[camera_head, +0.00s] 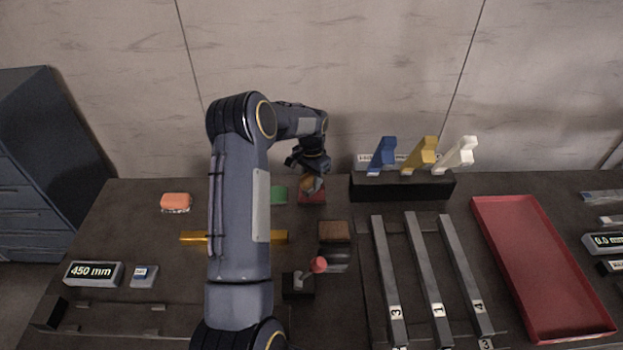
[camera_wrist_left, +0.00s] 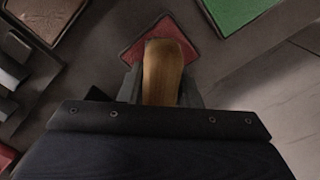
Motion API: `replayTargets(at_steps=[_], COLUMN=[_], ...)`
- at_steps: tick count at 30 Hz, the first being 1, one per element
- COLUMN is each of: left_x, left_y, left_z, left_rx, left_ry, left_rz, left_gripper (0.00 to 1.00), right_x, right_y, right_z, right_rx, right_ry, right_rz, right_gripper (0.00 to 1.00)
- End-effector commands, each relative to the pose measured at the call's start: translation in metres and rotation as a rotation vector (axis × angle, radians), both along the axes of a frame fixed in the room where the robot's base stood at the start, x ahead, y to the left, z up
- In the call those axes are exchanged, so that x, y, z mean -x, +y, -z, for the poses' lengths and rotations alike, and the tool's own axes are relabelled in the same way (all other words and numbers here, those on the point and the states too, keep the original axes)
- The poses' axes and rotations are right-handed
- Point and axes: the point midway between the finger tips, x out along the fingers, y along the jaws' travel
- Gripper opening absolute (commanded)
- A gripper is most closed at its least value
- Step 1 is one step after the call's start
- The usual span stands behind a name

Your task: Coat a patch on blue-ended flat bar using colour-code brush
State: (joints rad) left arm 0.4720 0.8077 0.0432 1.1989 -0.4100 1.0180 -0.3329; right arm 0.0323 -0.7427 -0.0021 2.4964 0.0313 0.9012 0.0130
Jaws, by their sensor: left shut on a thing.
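My left gripper (camera_head: 308,168) is shut on a wooden-handled tool, seemingly the brush (camera_head: 311,184), over a red pad (camera_head: 312,198) at the back of the bench. In the left wrist view the brown wooden handle (camera_wrist_left: 163,72) stands between the fingers, with the red pad (camera_wrist_left: 172,28) behind it; the tool's tip is hidden, so I cannot tell whether it touches. Several grey flat bars lie on the right, labelled 3 (camera_head: 386,270), 1 (camera_head: 428,270) and 4 (camera_head: 466,270). No blue end shows clearly on them. My right gripper is out of view.
A green pad (camera_head: 279,195) and a brown pad (camera_head: 334,231) lie near the red one. A black rack (camera_head: 400,187) holds blue, yellow and white upright pieces. A red tray (camera_head: 540,270) is at right. A yellow bar (camera_head: 193,237) runs behind my arm. A 450 mm display (camera_head: 92,273) is left.

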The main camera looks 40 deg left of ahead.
Motion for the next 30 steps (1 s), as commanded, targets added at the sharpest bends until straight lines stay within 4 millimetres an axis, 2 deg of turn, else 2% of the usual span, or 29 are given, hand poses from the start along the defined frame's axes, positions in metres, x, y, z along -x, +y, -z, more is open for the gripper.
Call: replayTargets(at_steps=[30], left_x=[-0.0002], left_y=[-0.0001], left_z=[0.0079], left_rx=[0.0], left_ry=[0.0], left_rz=[0.0], left_gripper=[0.12], right_x=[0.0], right_y=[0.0], right_z=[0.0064], right_rx=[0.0], right_ry=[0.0], right_rz=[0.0], right_gripper=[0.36])
